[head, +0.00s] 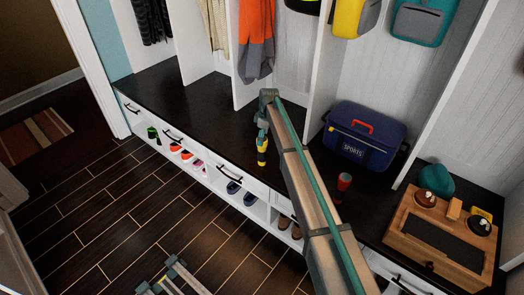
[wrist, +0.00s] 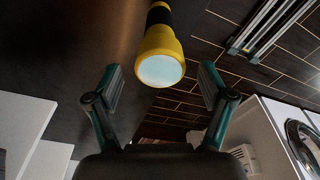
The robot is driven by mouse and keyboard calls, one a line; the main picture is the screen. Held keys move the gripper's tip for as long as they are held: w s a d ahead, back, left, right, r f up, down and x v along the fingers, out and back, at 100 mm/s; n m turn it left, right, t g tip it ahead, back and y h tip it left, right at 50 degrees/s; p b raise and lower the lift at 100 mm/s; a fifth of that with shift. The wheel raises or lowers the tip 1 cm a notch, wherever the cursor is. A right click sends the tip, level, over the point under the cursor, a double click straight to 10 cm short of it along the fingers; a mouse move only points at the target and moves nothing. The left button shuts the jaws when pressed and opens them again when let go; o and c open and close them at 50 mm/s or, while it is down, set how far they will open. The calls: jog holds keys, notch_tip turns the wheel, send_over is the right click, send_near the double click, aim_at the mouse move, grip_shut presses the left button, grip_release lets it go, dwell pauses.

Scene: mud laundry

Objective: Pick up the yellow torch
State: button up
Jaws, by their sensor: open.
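The yellow torch (head: 262,150) with a dark section is at the front edge of the dark bench, just below my gripper (head: 266,112) in the head view. In the wrist view the torch (wrist: 160,58) shows its pale round lens toward the camera, with its black handle running up out of frame. My gripper (wrist: 160,78) is open, its two teal-grey fingers spread to either side of the lens end. No contact with the torch is visible. I cannot tell whether the torch lies or stands.
Shoes fill cubbies below. Coats hang behind, including an orange-grey one (head: 256,45). The bench left of the torch is clear.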

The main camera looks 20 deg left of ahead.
aim_at(262, 152)
notch_tip(262, 152, down, 2)
jog(key=shift+a+f, duration=0.15)
jog(key=shift+f, duration=0.05)
grip_shut()
dwell(0.4)
